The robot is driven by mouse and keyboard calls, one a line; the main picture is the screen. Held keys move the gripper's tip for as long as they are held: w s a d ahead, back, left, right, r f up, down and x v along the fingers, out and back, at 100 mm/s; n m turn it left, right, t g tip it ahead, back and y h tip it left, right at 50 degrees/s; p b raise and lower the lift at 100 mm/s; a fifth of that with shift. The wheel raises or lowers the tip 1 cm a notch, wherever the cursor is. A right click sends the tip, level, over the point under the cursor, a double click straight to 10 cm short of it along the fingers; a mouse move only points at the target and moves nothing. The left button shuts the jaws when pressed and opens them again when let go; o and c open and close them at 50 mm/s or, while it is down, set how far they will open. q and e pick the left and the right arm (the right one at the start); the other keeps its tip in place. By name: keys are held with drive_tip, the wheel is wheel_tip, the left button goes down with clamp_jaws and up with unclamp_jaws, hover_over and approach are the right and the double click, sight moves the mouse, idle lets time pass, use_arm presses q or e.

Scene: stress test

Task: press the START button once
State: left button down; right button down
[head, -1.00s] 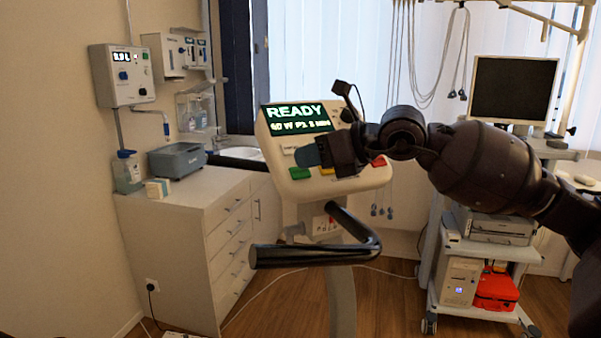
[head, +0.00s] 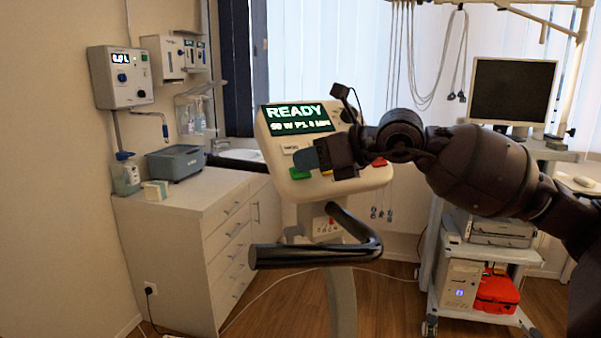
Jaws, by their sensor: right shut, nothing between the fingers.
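The cream console (head: 348,188) of the exercise bike stands in the middle of the head view. A red button (head: 379,162) shows at the right, and a yellow one is mostly hidden. My right gripper (head: 308,158) is shut and empty, its tip over the panel just above the green button. I cannot tell whether it touches. My left gripper is not in view.
A black handlebar (head: 330,252) juts out below the console. A white cabinet (head: 190,230) with a grey device (head: 176,162) stands at the left. A trolley (head: 470,248) with a monitor (head: 513,90) and a red bag (head: 496,292) stands at the right.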

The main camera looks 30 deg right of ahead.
drive_tip(key=shift+w+f, duration=0.15)
drive_tip(key=shift+f, duration=0.05)
idle(0.4)
idle(0.3)
drive_tip(key=shift+r, duration=0.25)
drive_tip(key=shift+s+r, duration=0.4)
drive_tip(key=shift+s, duration=0.1)
